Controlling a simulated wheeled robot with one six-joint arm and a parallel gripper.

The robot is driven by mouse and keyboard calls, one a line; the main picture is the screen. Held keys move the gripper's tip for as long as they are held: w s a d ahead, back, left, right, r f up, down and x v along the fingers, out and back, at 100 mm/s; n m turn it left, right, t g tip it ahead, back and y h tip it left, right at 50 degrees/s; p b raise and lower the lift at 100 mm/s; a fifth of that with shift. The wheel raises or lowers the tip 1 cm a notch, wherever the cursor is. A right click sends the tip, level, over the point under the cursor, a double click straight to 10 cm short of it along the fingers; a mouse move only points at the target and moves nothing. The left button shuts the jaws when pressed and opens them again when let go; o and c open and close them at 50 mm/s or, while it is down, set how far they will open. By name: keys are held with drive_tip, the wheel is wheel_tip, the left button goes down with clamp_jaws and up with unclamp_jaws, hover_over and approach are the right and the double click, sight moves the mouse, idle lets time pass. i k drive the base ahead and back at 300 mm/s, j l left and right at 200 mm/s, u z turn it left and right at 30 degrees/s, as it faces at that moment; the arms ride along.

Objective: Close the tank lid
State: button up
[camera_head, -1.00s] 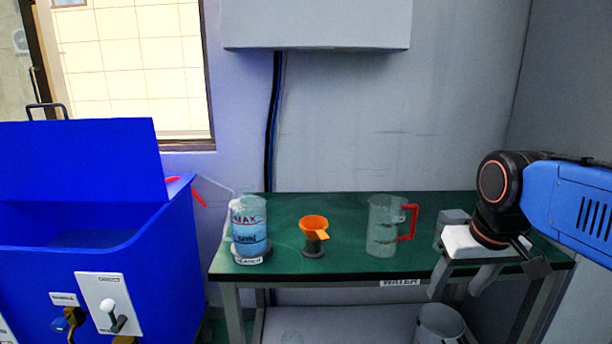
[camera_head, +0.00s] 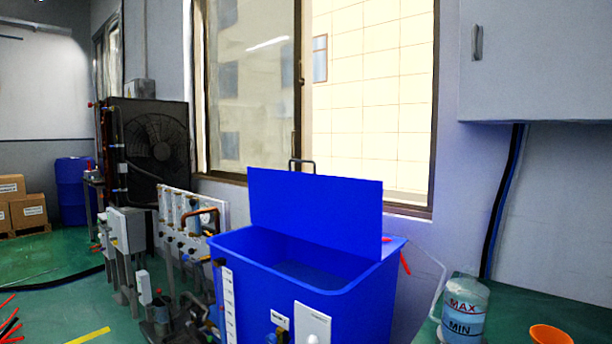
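The blue tank (camera_head: 350,308) stands in the middle of the view, its top open and its inside partly visible. Its blue lid (camera_head: 315,213) stands raised, nearly upright, along the back of the opening. A dark handle (camera_head: 301,163) shows at the lid's top edge. My gripper is out of view.
At the lower right is a green table (camera_head: 560,300) with a MAX/MIN marked container (camera_head: 464,308) and an orange funnel-like cup (camera_head: 549,335). Pipes and valves (camera_head: 185,230) stand left of the tank. A wall cabinet (camera_head: 535,60) hangs upper right. Green floor at the left is partly clear.

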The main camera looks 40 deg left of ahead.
sight(342, 213)
drive_tip(key=u, duration=1.5)
